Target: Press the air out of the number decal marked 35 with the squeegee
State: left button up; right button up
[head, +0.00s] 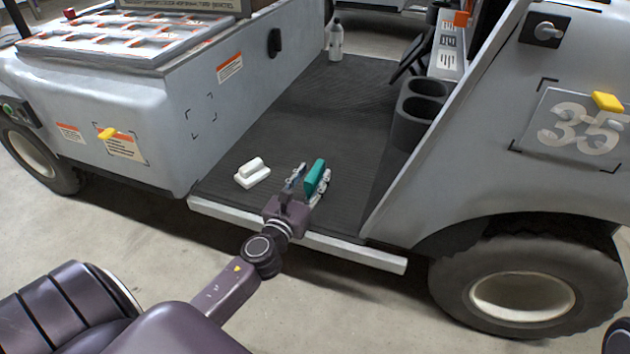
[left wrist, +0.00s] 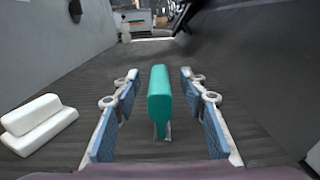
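A teal block-like tool, apparently the squeegee (head: 316,177), stands on the dark cart floor. My left gripper (head: 308,180) is open around it; in the left wrist view the squeegee (left wrist: 160,95) is between the two blue-padded fingers, with a gap on each side.
A white block with a raised grip (head: 252,173) lies on the floor mat left of my left gripper. A bottle (head: 335,40) stands at the back. Cup holders (head: 420,105) and the grey side panel border the floor on the right. A sill (head: 340,248) runs along the front.

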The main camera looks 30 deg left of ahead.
pick_arm(q)
jog(key=shift+w+a, duration=0.1)
jog(key=shift+w, duration=0.1)
grip_shut()
jog(key=shift+r, duration=0.1)
